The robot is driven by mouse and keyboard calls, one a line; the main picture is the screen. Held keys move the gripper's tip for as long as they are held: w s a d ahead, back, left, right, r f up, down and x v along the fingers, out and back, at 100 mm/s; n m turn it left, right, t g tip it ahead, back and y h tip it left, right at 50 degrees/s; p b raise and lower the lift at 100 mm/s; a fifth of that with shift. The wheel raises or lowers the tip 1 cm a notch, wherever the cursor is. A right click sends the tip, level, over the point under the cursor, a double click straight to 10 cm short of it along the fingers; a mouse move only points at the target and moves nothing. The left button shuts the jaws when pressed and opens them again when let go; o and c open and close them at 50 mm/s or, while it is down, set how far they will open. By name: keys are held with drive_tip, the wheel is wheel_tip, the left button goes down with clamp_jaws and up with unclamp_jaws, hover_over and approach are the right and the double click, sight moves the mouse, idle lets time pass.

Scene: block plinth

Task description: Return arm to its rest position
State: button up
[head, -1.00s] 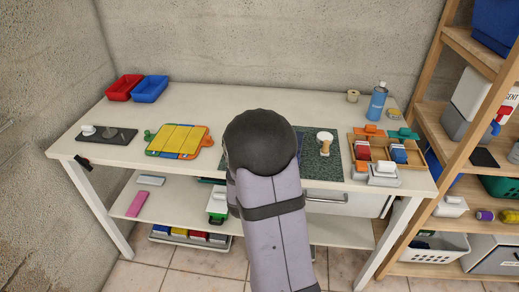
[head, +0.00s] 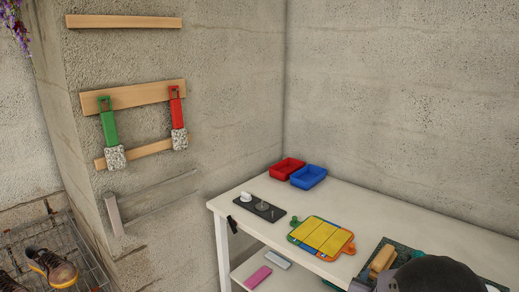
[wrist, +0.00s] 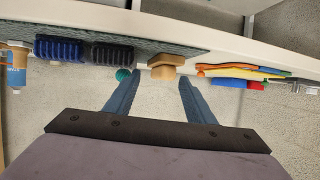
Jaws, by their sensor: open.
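My gripper (wrist: 159,76) shows in the wrist view with its two blue-grey fingers apart and nothing held between them. A tan wooden block (wrist: 165,62) appears beyond the fingertips, at the edge of a speckled dark mat (wrist: 120,38); I see no contact with it. In the head view, only the dark rounded part of my arm shows at the bottom right. It partly covers the mat, where the wooden block (head: 383,259) stands. The gripper itself is not visible in the head view.
The white table (head: 450,228) holds a red tray (head: 286,168), a blue tray (head: 309,177) and a yellow board (head: 322,236). Two dark brushes (wrist: 58,48) and a blue bottle (wrist: 15,72) show in the wrist view. Green and red tools (head: 177,112) hang on the wall.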

drive_tip(key=s+a+f+n+g+y+p, duration=0.1)
drive_tip(key=a+y, duration=0.1)
drive_tip(key=a, duration=0.3)
drive_tip(key=s+a+n+g+y+p, duration=0.1)
drive_tip(key=a+n+y, duration=0.15)
drive_tip(key=a, duration=0.25)
drive_tip(key=s+a+r+n+g+y+p, duration=0.1)
drive_tip(key=s+a+g, duration=0.3)
drive_tip(key=s, duration=0.7)
drive_tip(key=s+a+r+n+g+y+p, duration=0.1)
drive_tip(key=s+a+n+g+y+p, duration=0.1)
drive_tip(key=s+a, duration=0.5)
drive_tip(key=s+n+g+p, duration=0.1)
drive_tip(key=s+g+p, duration=0.1)
drive_tip(key=s+g, duration=0.1)
drive_tip(key=shift+s, duration=0.4)
